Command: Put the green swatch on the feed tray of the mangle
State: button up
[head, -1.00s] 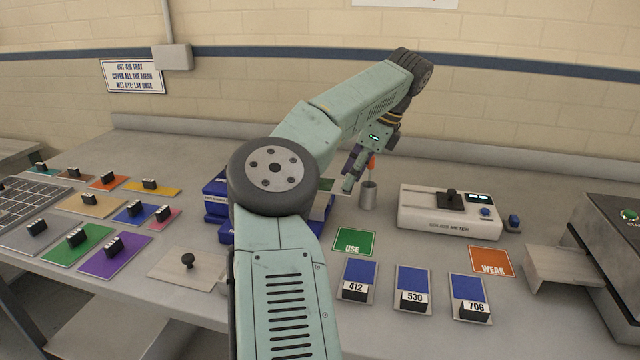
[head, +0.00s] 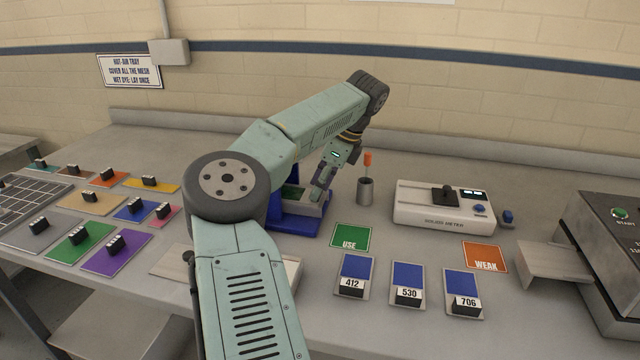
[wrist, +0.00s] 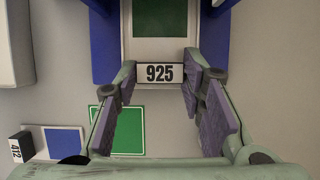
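A green swatch (wrist: 165,18) on a pale card, with a white block marked 925 (wrist: 159,73) at its near end, lies between the blue sides of a stand (wrist: 104,48). In the head view this blue stand (head: 290,224) is partly behind my arm. My gripper (wrist: 159,76) is open, its fingertips on either side of the 925 block and very close to it; contact is unclear. My gripper (head: 318,196) is low over the stand in the head view. A machine (head: 612,235) with a START button, at right, has a grey tray (head: 550,262). Neither is labelled as the mangle.
In front are a green USE card (head: 351,236), an orange WEAK card (head: 485,256) and blue swatches (head: 407,274). Several coloured swatches, including another green one (head: 80,240), lie left.

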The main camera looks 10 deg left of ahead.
jog(key=o, duration=0.4)
jog(key=shift+r, duration=0.15)
jog(key=b+v, duration=0.2)
jog(key=v, duration=1)
